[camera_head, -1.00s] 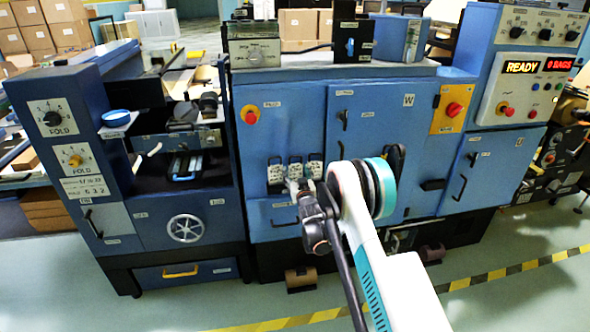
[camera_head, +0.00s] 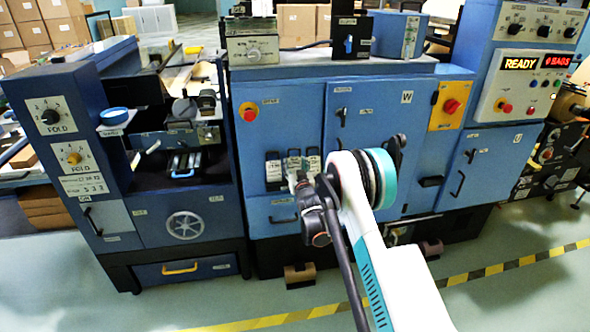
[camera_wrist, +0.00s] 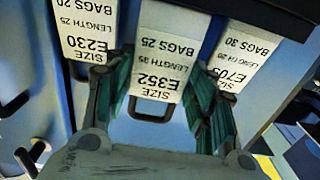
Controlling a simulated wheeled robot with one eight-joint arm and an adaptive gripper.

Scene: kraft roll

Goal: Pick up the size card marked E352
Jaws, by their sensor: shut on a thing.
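The size card marked E352 (camera_wrist: 158,48) is the middle of three white cards in the wrist view, its print upside down. My gripper (camera_wrist: 162,82) has a green-padded finger at each side of this card and is shut on it. The card's far end runs out of the top of the view, so I cannot tell whether it is clear of its holder. In the head view my gripper (camera_head: 298,181) is at the card row on the blue machine front and partly covers the middle card.
The card marked E230 (camera_wrist: 88,30) is close on the left and another card (camera_wrist: 243,52), starting E70, close on the right. The blue machine (camera_head: 365,125) stands behind, with door handles and red buttons. A yellow-black floor stripe (camera_head: 497,269) runs in front.

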